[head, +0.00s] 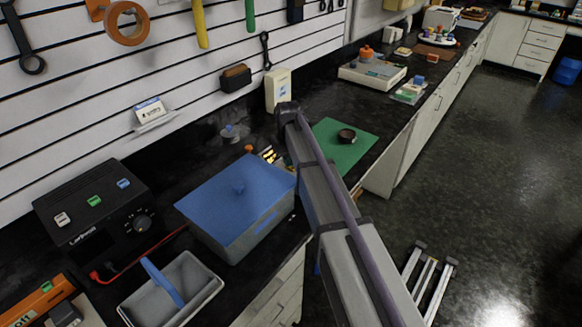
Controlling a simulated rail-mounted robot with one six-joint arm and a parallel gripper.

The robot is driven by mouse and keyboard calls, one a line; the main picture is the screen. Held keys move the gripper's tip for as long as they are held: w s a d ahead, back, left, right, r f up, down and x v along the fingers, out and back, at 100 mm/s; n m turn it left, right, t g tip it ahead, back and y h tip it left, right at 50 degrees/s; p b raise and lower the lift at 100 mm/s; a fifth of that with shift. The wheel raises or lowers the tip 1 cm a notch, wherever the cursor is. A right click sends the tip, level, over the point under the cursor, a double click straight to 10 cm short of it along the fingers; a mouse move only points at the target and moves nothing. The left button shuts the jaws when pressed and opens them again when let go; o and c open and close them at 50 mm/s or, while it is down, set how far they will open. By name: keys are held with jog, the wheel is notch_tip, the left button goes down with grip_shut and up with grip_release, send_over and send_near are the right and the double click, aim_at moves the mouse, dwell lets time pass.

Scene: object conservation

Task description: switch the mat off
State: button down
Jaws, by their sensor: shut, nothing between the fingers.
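A green mat (358,145) lies flat on the dark bench, right of my arm. A small dark round object (347,135) sits on it. My arm rises from the bottom of the picture and covers the mat's left side. I cannot make out a switch on the mat, or whether the mat is on. My gripper cannot be made out; the far end of my arm shows no fingers.
A blue-lidded bin (238,205), a black power supply (95,210) with red leads and a grey tray (190,275) stand at left. A cream box (278,90) stands behind my arm. A white device (372,72) stands farther back. The floor at right is mostly open.

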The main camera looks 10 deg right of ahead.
jog(key=shift+r+p, duration=3.55)
jog(key=shift+r, duration=0.05)
jog(key=shift+f, duration=0.1)
